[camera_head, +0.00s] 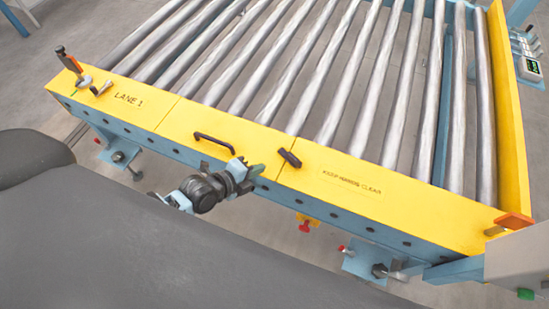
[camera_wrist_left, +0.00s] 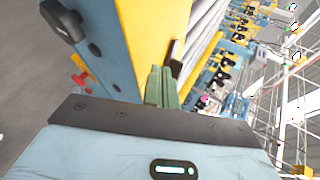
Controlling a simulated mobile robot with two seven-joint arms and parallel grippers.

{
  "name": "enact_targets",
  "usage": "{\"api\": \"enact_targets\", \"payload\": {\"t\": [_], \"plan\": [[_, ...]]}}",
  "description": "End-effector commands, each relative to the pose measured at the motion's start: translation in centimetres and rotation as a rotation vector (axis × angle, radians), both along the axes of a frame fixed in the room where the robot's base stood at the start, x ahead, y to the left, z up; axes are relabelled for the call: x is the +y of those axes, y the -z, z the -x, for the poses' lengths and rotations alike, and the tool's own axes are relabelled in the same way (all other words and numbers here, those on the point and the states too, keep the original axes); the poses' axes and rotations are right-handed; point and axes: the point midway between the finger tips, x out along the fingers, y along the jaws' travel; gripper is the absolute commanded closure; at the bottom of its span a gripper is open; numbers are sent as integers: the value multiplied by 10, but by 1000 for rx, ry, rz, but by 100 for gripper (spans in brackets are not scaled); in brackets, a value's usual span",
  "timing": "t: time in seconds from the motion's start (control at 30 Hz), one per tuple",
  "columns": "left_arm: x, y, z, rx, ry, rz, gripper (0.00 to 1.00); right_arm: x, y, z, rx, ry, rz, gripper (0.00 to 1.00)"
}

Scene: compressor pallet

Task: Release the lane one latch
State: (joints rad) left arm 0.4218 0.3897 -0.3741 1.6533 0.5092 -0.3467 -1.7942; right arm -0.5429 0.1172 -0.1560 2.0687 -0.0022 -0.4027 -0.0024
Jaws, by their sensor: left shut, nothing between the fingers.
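The yellow rail (camera_head: 170,118) of the roller conveyor carries the label LANE 1 near its left end. A small dark latch-like piece (camera_head: 289,158) sits on the rail top, right of a black bar handle (camera_head: 214,142); I cannot tell for certain which is the lane one latch. My left gripper (camera_head: 257,168) is shut and empty at the rail's front edge, just left of the dark piece. In the left wrist view its green fingers (camera_wrist_left: 160,87) are together, with the dark piece (camera_wrist_left: 176,52) just beyond them. I cannot tell whether they touch. My right gripper is out of view.
Metal rollers (camera_head: 330,75) fill the space behind the rail. An orange-handled tool (camera_head: 68,60) stands at the rail's left end. An orange block (camera_head: 514,221) sits at the right corner. A red knob (camera_head: 305,227) hangs below the rail.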

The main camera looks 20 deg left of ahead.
Motion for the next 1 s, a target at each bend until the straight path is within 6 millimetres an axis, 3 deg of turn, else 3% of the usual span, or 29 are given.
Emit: {"api": "enact_targets", "payload": {"t": [0.17,0.4,1.0], "plan": [[-14,17,-26,1,-1,4,100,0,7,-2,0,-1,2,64],[-26,15,-53,-1,-1,2,100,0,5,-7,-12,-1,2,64],[-30,15,-59,0,1,0,100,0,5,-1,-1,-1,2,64]]}}
